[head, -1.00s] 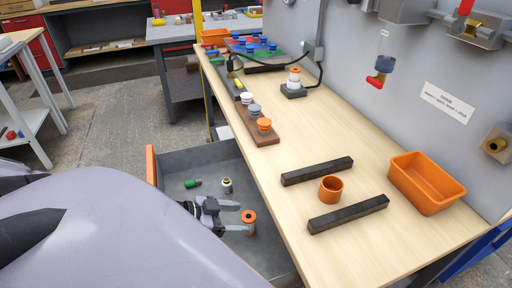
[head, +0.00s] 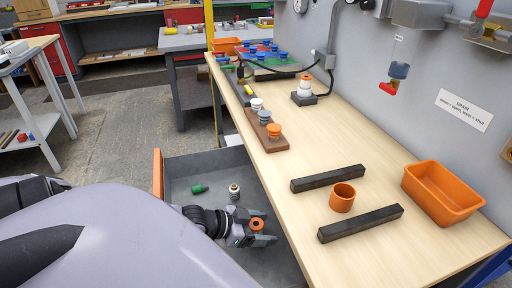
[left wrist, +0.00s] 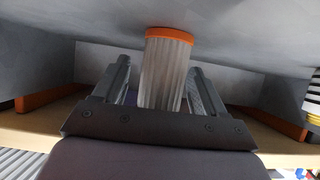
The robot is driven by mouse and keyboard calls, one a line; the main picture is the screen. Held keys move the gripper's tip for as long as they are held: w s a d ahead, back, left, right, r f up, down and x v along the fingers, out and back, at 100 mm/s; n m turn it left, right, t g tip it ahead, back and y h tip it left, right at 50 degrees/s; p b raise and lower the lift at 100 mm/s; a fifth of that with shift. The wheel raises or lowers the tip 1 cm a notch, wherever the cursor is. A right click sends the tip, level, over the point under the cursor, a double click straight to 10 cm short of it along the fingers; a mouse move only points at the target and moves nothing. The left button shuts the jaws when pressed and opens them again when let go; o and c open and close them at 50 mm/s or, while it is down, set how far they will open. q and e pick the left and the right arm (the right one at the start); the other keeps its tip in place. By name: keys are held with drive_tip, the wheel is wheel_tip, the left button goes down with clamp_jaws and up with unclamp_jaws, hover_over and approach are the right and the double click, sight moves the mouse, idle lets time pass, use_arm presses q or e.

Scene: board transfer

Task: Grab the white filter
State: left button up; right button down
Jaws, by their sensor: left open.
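My left gripper (head: 268,227) is open, low in the grey drawer (head: 185,168). Its fingers stand on either side of an orange-topped filter (head: 257,224). In the left wrist view this filter (left wrist: 165,75) has a pale pleated body between the two fingers; I cannot tell whether they touch it. A white-and-black part with a brass top (head: 234,191) stands just behind the gripper in the drawer. A white-capped part (head: 257,104) stands on the brown wooden block (head: 278,144) on the bench, with grey and orange ones beside it. My right gripper is not in view.
A green part (head: 199,189) lies in the drawer. The bench edge runs close to the gripper's right. On the bench are two dark bars (head: 328,178), an orange cup (head: 342,198), an orange bin (head: 440,212) and a white-orange part on a black stand (head: 304,98).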

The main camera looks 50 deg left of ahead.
use_arm(q)
drive_tip(key=c, duration=1)
drive_tip(key=shift+c, duration=0.2)
drive_tip(key=shift+r, duration=0.15)
